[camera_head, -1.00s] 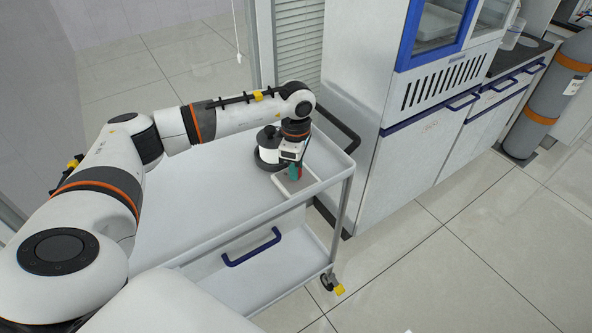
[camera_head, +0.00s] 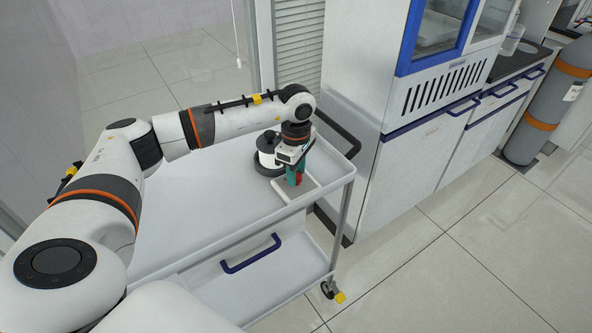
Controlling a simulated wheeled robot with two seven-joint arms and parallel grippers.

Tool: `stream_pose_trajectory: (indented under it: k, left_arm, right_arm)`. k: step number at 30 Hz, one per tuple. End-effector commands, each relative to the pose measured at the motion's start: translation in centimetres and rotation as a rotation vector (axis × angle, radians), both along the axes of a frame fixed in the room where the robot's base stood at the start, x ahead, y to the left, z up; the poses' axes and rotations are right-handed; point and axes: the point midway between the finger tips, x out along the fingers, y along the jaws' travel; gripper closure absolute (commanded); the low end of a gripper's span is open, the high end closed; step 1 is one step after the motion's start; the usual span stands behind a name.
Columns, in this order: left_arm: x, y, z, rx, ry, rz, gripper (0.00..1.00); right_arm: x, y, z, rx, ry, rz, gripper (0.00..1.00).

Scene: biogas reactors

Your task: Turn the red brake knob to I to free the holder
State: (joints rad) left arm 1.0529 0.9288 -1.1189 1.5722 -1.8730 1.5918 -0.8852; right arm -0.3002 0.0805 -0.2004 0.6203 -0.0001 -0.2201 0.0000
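The red brake knob (camera_head: 299,177) shows as a small red patch low between the teal fingers of my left gripper (camera_head: 295,178). The gripper points down over a small white base plate (camera_head: 309,188) on the cart. The fingers sit around or right beside the knob; whether they press on it is too small to tell. A holder with a white cylinder and dark round base (camera_head: 264,167) stands just left of the gripper, partly hidden by my wrist. The knob's markings are not readable. My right gripper is not in view.
The white cart (camera_head: 215,205) has a raised rim and a dark push handle (camera_head: 338,133) at its far right end. A white cabinet (camera_head: 400,170) stands close behind that end. Much of the cart top on the left is bare.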

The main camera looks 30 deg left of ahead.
Motion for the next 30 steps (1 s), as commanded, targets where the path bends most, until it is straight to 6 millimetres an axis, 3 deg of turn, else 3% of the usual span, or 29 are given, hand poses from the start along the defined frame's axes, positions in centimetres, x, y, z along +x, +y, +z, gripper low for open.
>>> stream_pose_trajectory:
  k: [3,14,30]
  left_arm:
    - [0.0,0.0,0.0,0.000,0.000,0.001,0.50]
    - [0.0,0.0,0.7,-0.001,0.000,0.001,0.50]
    - [0.0,0.0,10.7,0.000,-0.002,0.000,0.50]
  right_arm:
    - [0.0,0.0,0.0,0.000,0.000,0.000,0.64]
    - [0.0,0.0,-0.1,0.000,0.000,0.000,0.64]
    - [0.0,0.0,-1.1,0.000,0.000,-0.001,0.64]
